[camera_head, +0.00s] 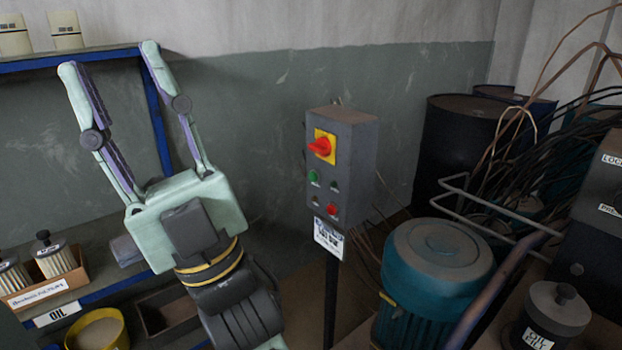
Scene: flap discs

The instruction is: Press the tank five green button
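A grey control box (342,165) stands on a dark post in the middle of the view. Its front carries a red rotary switch (320,147) on a yellow plate, a green button (313,176) at the left below it, and a red button (331,209) lower down. A white label (329,238) hangs under the box; its text is too small to read. My gripper (108,57) is at the left, pointing up, its two fingers spread wide with nothing between them. It is apart from the box, to its left.
A shelf with a blue frame (155,115) stands behind my gripper, with filters (54,255) and a yellow bucket (97,330). A teal motor (437,270), dark barrels (455,150), bent pipes and loose cables crowd the right. Open space lies between my gripper and the box.

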